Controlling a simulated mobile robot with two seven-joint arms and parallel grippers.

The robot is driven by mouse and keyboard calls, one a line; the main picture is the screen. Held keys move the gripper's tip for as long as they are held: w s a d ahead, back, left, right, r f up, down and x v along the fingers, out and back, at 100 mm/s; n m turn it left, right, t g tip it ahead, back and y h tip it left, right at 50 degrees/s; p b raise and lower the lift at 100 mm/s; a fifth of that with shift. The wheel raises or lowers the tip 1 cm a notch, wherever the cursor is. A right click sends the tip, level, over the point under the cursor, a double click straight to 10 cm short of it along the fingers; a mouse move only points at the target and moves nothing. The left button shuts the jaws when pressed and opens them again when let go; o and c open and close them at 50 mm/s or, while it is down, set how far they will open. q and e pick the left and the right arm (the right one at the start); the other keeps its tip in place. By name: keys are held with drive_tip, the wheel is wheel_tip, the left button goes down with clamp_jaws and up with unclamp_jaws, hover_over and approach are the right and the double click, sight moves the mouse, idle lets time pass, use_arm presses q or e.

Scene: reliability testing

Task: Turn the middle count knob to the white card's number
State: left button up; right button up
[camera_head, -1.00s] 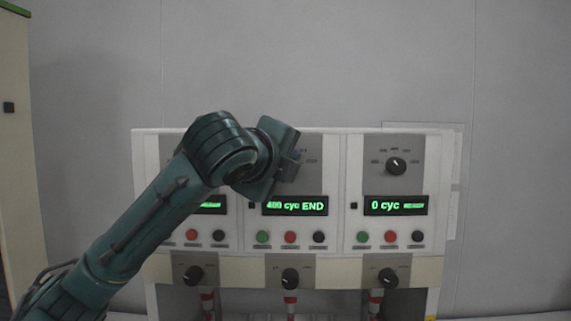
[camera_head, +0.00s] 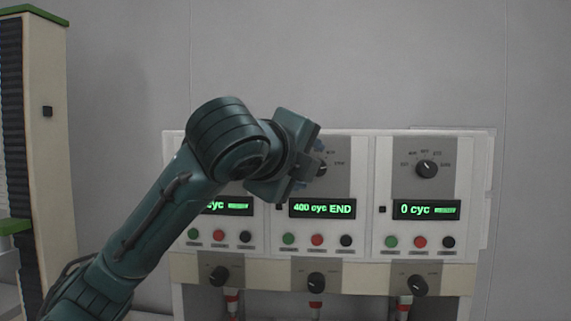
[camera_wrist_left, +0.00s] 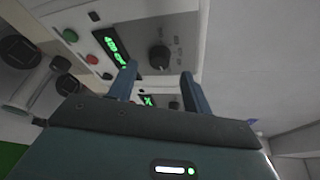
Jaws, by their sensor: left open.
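The middle panel's count knob (camera_head: 321,169) is black, on a grey plate with a printed dial, and mostly hidden behind my left gripper in the head view. The middle display (camera_head: 322,209) below it reads "400 cyc END". My left gripper (camera_head: 313,165) is in front of the knob, fingers apart; contact cannot be told. In the left wrist view the gripper (camera_wrist_left: 160,78) shows two separated blue fingers with nothing between them. A dark knob (camera_wrist_left: 159,58) shows beyond the fingertips. No white card is identifiable. My right gripper is not in view.
The right panel has a count knob (camera_head: 427,168) and a display (camera_head: 427,210) reading "0 cyc". Green, red and black buttons line each panel, with lower knobs (camera_head: 316,282) beneath. My arm partly covers the left panel. A cabinet (camera_head: 45,150) stands at the far left.

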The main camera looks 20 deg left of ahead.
use_arm(q)
drive_tip(key=b+v, duration=0.1)
drive_tip(key=v, duration=0.8)
drive_tip(key=w+d+f+n+g+h, duration=0.1)
drive_tip(key=w+d+f+n+g, duration=0.2)
drive_tip(key=f, duration=1.1)
drive_tip(key=w+f+n+g+h, duration=0.15)
drive_tip(key=f+n, duration=0.25)
drive_tip(key=f, duration=1.1)
drive_tip(key=s+f+n+g, duration=0.1)
drive_tip(key=s+f+n, duration=0.15)
drive_tip(key=f, duration=0.35)
drive_tip(key=s+f+n+g, duration=0.1)
drive_tip(key=f+n+g, duration=0.15)
drive_tip(key=f, duration=0.35)
drive_tip(key=s+a+f+n+g+y, duration=0.25)
drive_tip(key=s+f+n, duration=0.25)
drive_tip(key=s+f, duration=0.45)
drive_tip(key=s+a+f+n+g+y, duration=0.15)
drive_tip(key=s+a+f+n, duration=0.25)
drive_tip(key=s+f, duration=0.55)
drive_tip(key=w+d+f+t+h, duration=0.3)
drive_tip(key=w+d+f+t, duration=0.2)
drive_tip(key=d+f+t, duration=0.1)
drive_tip(key=shift+f+m+t+h, duration=0.35)
drive_tip(key=shift+f+m+t, duration=0.05)
drive_tip(key=shift+f, duration=0.1)
